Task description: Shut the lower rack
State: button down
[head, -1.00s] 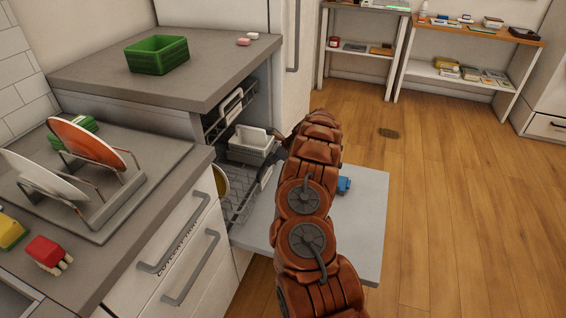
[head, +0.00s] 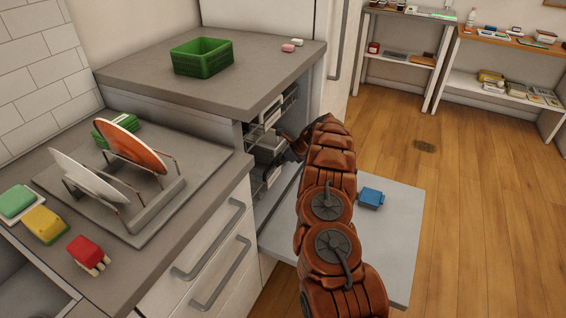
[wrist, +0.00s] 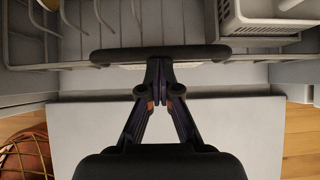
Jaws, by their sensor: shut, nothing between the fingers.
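The lower rack (wrist: 75,48) is a grey wire rack with a dark handle bar (wrist: 110,57) across its front. It fills the top of the wrist view, with a white basket (wrist: 275,20) in its right part. In the head view the rack sits mostly inside the dishwasher, largely hidden by my arm and the counter. My gripper (wrist: 160,92) is shut and empty, its fingertips at the middle of the handle bar; I cannot tell whether they touch. The open dishwasher door (head: 395,235) lies flat below, and it also shows in the wrist view (wrist: 235,135).
A blue object (head: 371,198) lies on the open door. An upper rack (head: 288,98) sits under the counter. A green bin (head: 202,58) stands on the counter above. A dish rack with plates (head: 135,150) is at left.

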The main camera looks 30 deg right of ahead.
jog(key=shift+a, duration=0.1)
jog(key=s+d+f+v, duration=0.1)
jog(key=v, duration=1.2)
jog(key=shift+s+d+f, duration=0.2)
jog(key=shift+s+f, duration=0.05)
jog(key=shift+s, duration=0.1)
